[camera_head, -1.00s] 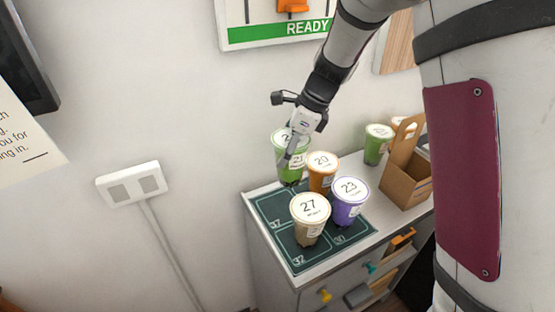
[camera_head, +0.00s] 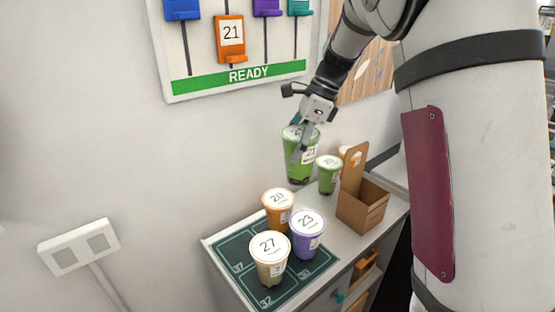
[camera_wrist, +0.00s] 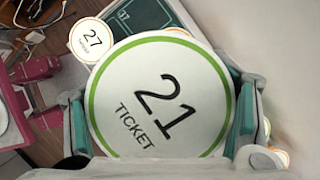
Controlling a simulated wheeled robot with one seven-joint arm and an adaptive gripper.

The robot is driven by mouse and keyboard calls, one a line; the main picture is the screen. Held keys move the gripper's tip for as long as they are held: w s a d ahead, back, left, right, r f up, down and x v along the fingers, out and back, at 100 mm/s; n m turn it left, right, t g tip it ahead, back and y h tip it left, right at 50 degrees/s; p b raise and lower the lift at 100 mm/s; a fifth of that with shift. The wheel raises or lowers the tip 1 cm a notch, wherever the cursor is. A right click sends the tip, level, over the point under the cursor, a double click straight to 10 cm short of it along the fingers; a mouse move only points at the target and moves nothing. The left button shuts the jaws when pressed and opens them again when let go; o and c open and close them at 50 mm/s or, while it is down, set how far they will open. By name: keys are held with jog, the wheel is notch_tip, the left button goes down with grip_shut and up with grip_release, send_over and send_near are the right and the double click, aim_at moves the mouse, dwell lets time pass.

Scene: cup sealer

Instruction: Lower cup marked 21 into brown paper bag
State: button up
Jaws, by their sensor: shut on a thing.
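My gripper (camera_head: 304,135) is shut on the cup marked 21 (camera_head: 298,170), a green drink with a white lid. In the wrist view, the round lid (camera_wrist: 160,95) reads "21 TICKET" and sits between the two fingers. In the head view the cup is upright and appears raised, behind the cups on the mat and left of another green cup. No plain paper bag is clear in view; a brown open-topped container with a tall handle panel (camera_head: 362,207) stands on the counter to the right, apart from the held cup.
Cups marked 20 (camera_head: 278,208), 23 (camera_head: 307,236) and 27 (camera_head: 269,260) stand on a dark numbered mat (camera_head: 233,248). Another green cup (camera_head: 329,174) stands left of the brown container. The wall and a READY board (camera_head: 235,80) are behind.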

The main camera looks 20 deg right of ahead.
jog(key=d+r+b, duration=0.2)
jog(key=d+r, duration=0.2)
jog(key=d, duration=0.8)
jog(key=w+d+r+b, duration=0.1)
jog(key=d+r, duration=0.3)
jog(key=d, duration=0.7)
jog(key=shift+w+d+r+b, duration=0.25)
jog(key=shift+d+b, duration=0.15)
jog(key=shift+b, duration=0.45)
jog(key=shift+a, duration=0.35)
jog(key=shift+f, duration=0.15)
